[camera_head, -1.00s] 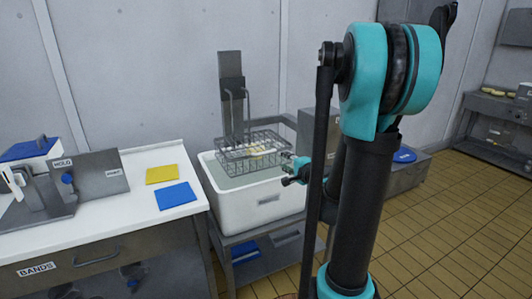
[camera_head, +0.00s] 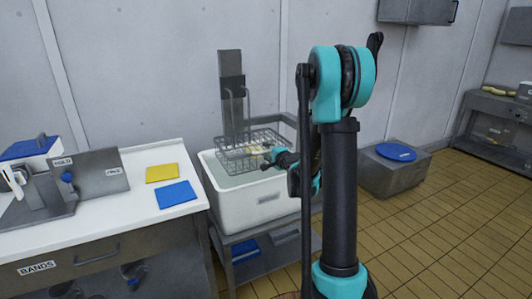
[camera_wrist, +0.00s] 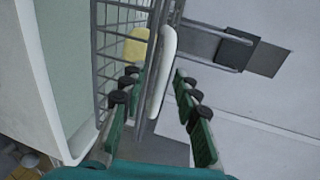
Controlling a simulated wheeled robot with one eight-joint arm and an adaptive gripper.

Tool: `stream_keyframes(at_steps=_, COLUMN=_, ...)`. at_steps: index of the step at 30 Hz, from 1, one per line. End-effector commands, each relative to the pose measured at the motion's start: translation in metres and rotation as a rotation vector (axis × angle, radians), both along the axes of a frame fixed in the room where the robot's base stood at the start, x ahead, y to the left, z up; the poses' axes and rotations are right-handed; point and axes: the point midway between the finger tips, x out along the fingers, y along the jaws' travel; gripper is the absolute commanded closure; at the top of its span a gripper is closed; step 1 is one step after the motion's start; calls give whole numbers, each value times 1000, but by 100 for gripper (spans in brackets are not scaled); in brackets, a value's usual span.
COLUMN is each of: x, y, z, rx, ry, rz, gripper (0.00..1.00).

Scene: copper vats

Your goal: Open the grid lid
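The wire basket with its grid top (camera_head: 235,158) hangs over a white tub, and its grid lid looks closed. In the wrist view the wire grid (camera_wrist: 108,40) runs along the left side, with a yellow piece (camera_wrist: 136,45) behind the wires. A pale, rounded handle-like bar (camera_wrist: 163,72) stands at the grid's edge. My gripper (camera_wrist: 157,76) is open, one finger on each side of this bar; I cannot tell whether either finger touches it. In the head view my gripper (camera_head: 268,158) is at the basket's right front side, its fingertips small and partly blended with the wires.
The white tub (camera_head: 262,205) stands on a grey stand. At left, a white-topped bench (camera_head: 110,222) carries a yellow mat (camera_head: 162,173) and a blue mat (camera_head: 177,194). A grey post (camera_head: 231,95) rises behind the basket.

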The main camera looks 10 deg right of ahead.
Motion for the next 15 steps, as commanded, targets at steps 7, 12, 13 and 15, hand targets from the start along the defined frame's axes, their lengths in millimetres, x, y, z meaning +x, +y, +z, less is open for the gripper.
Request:
stream_keyframes(at_steps=7, x=3, y=1, z=-1, rx=0, ry=0, rz=0, gripper=69)
stream_keyframes(at_steps=12, x=3, y=1, z=-1, rx=0, ry=0, rz=0, gripper=78)
stream_keyframes(at_steps=13, x=3, y=1, z=-1, rx=0, ry=0, rz=0, gripper=82)
stream_keyframes(at_steps=15, x=3, y=1, z=-1, rx=0, ry=0, rz=0, gripper=90)
